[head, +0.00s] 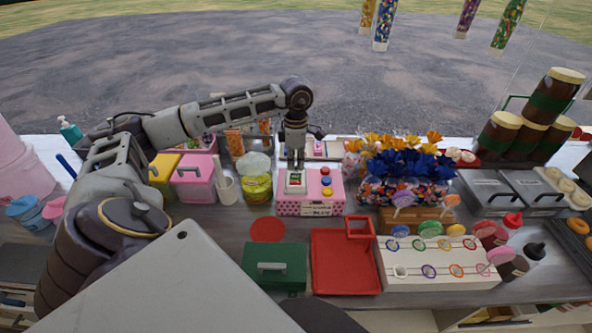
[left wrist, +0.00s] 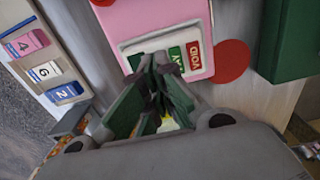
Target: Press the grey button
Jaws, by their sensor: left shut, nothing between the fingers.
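A pink box (head: 310,208) stands on the counter near the middle of the head view. A white keypad panel with green and red keys (head: 295,189) is on its left side, and round coloured buttons (head: 326,181) are on its right. In the left wrist view the panel (left wrist: 136,48) shows a red VOID key (left wrist: 193,55) and green keys. I cannot make out a grey button; my fingers cover part of the panel. My left gripper (head: 295,165) is shut and empty, pointing down over the panel; its fingertips also show in the left wrist view (left wrist: 158,72). I cannot tell whether they touch it. My right gripper is not in view.
A yellow-lidded jar (head: 258,188) and a white cup (head: 226,190) stand left of the pink box. Flowers in a sweets-filled container (head: 404,170) stand right. In front are a green box (head: 275,267), a red tray (head: 340,262) and a red disc (head: 267,229).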

